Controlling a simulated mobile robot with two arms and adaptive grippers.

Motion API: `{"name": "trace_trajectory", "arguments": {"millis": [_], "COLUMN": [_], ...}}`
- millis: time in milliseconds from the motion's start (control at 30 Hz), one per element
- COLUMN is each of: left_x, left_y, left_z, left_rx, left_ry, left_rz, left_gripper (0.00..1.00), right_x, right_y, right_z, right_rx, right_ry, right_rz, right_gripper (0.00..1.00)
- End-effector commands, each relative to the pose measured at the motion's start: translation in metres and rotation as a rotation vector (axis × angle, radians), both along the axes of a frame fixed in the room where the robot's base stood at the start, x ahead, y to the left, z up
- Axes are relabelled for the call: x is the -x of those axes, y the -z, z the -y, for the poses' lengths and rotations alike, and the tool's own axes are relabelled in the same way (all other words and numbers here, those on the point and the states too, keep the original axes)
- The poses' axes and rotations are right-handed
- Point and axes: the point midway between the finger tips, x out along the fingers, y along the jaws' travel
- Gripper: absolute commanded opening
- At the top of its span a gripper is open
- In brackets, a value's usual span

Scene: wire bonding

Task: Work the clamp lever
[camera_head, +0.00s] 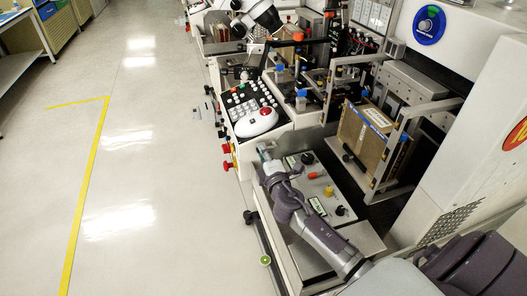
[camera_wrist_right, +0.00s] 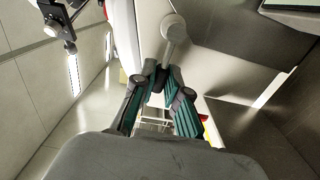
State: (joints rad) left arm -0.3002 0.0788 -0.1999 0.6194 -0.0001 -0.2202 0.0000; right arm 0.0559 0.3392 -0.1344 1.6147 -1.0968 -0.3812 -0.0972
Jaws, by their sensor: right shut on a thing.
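My right gripper (camera_head: 265,155) reaches in from the lower right in the head view, over the near left corner of a grey control panel. In the right wrist view, the right gripper (camera_wrist_right: 160,82) has its two green-padded fingers closed around the lower part of a pale grey lever (camera_wrist_right: 173,29). The lever's round end stands clear beyond the fingers. In the head view the gripper is small and largely covers the lever. My left gripper is in neither view.
The control panel (camera_head: 341,198) beside my arm carries a black knob (camera_head: 307,158) and an orange knob (camera_head: 328,191). A keypad with a white trackball (camera_head: 256,122) lies just beyond the gripper. A brown magazine (camera_head: 362,138) stands at right. The floor (camera_head: 150,180) at left is clear.

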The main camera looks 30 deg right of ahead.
Motion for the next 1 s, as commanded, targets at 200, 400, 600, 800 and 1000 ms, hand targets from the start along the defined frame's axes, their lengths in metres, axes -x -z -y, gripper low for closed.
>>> {"name": "trace_trajectory", "arguments": {"millis": [200, 400, 600, 800, 1000], "left_x": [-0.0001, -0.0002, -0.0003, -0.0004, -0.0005], "left_y": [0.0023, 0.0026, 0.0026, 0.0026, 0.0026], "left_z": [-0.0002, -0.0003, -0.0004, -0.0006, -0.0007], "left_rx": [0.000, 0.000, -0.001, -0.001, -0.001], "left_ry": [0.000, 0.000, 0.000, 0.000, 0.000], "left_rz": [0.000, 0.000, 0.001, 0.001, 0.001], "left_gripper": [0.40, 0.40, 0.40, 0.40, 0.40], "right_x": [-0.0003, -0.0002, 0.0000, 0.0002, 0.0001], "right_y": [0.0028, 0.0040, 0.0047, 0.0053, 0.0046], "right_z": [-0.0004, -0.0004, -0.0005, -0.0007, -0.0004], "right_rx": [0.064, 0.085, 0.085, 0.084, 0.082], "right_ry": [-0.001, -0.002, -0.002, -0.002, -0.001], "right_rz": [-0.014, -0.020, -0.021, -0.023, -0.021], "right_gripper": [0.00, 0.00, 0.00, 0.25, 0.39]}}
